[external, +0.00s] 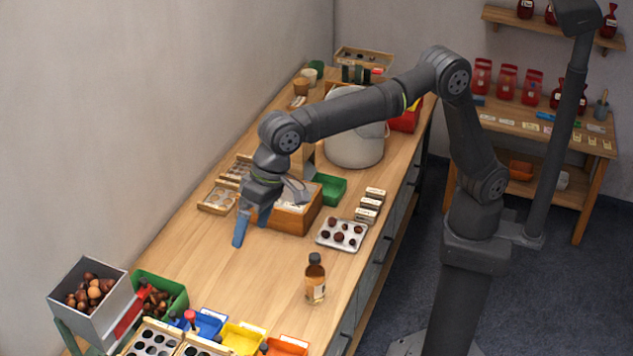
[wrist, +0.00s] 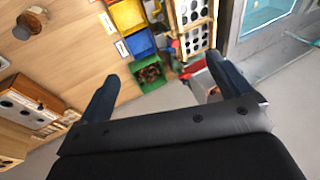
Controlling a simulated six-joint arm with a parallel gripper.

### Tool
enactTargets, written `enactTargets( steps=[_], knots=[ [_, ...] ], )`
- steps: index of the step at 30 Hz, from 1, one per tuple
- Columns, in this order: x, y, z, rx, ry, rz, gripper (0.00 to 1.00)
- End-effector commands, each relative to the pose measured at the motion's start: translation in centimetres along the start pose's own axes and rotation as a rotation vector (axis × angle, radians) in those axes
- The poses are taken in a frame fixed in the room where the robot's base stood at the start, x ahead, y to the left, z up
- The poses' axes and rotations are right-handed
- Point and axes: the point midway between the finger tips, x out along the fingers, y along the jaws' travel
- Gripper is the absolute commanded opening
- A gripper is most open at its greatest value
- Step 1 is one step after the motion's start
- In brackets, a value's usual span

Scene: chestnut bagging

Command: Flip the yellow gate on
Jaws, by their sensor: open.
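I cannot make out a yellow gate for certain in either view. A yellow bin (external: 243,339) stands at the near end of the bench, and it also shows at the top of the wrist view (wrist: 128,15). Next to it are boards with dark round holes (external: 152,342), also in the wrist view (wrist: 191,12). A small red-topped knob (external: 190,317) stands by the boards. My gripper (external: 251,229) is open and empty, its blue fingers over the bench beside a wooden box (external: 298,218). In the wrist view its fingers (wrist: 162,68) frame the bin area, well apart from it.
A grey hopper of chestnuts (external: 76,277) and a green bin (external: 178,303) stand at the near left corner, beside a blue bin (external: 212,323). A brown bottle (external: 316,284) and a chocolate tray (external: 329,242) sit right of my gripper. Bench between gripper and bins is clear.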

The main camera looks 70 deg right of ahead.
Motion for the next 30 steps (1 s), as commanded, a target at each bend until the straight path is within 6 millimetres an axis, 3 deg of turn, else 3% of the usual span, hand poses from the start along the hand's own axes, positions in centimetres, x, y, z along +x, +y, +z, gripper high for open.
enactTargets(
  steps=[1, 9, 14, 22, 30],
  knots=[
    [0.0, 0.0, 0.0, 0.0, 0.0, 0.0, 0.84],
    [0.2, 0.0, 0.1, 0.008, -0.001, -0.003, 0.31],
    [2.4, -0.4, 0.8, 0.108, -0.005, -0.04, 0.0],
    [10.1, -1.2, 3.6, 0.575, -0.037, -0.197, 0.0],
    [16.7, 0.0, 6.2, 1.125, -0.092, -0.352, 0.0]
  ],
)
